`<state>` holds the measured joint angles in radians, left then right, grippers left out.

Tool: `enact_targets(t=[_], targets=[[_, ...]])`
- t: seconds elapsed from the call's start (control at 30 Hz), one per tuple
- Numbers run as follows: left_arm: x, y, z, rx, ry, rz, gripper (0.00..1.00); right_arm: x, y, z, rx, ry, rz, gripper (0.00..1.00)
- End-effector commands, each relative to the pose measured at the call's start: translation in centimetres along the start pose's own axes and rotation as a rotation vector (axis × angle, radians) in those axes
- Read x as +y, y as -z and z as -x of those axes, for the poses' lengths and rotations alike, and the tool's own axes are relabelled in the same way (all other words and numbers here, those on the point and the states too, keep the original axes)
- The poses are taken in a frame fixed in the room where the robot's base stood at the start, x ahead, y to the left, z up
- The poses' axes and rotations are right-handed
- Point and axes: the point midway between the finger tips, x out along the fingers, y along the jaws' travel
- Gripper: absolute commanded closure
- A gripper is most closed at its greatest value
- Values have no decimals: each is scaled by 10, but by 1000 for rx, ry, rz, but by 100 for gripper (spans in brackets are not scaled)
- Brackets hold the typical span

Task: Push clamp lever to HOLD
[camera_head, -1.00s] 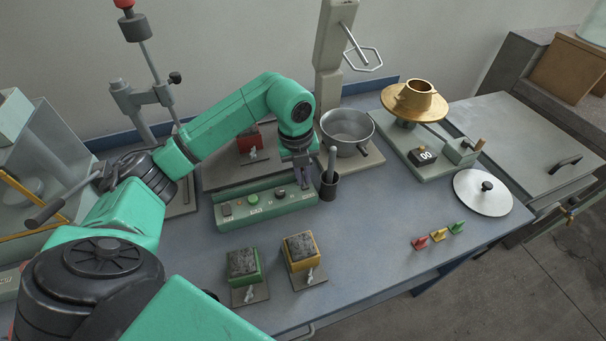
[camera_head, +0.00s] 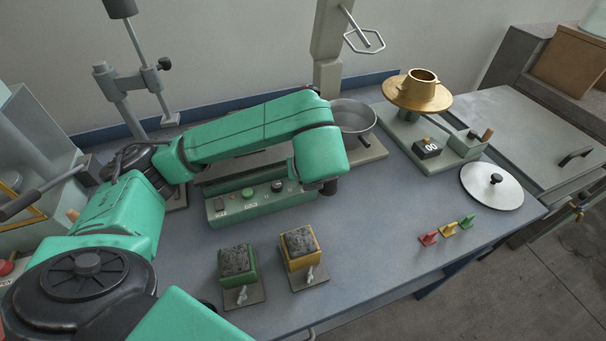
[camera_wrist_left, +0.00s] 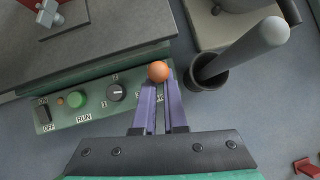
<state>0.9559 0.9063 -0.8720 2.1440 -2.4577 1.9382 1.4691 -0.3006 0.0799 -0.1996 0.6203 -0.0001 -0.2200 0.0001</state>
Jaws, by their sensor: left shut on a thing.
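The clamp lever's orange ball knob (camera_wrist_left: 158,70) stands at the right end of the green control panel in the left wrist view. My left gripper (camera_wrist_left: 160,90) is at this knob, its two purple fingers close together and shut on it. The lever's stem and the HOLD marking are hidden by the fingers. In the head view the green control panel (camera_head: 235,209) shows its switch, green button and dial. My left arm's green wrist (camera_head: 320,152) covers the panel's right end and hides the gripper there. My right gripper is not in view.
A dark cup with a grey pestle (camera_wrist_left: 240,52) stands close to the right of my fingers. A metal pan (camera_head: 352,116) is behind my wrist. Green (camera_head: 237,264) and yellow (camera_head: 299,247) moulds stand in front of the panel.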

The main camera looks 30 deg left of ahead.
Motion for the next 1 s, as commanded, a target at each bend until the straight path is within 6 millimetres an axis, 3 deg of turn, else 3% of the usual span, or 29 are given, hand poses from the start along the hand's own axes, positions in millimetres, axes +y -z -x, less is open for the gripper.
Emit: enact_targets(t=[0.4, 1.0], targets=[[-2, 0, 5, -151, -18, -9, 100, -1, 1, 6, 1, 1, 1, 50], [-3, 2, 4, -224, -31, -16, 100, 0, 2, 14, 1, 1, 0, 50]])
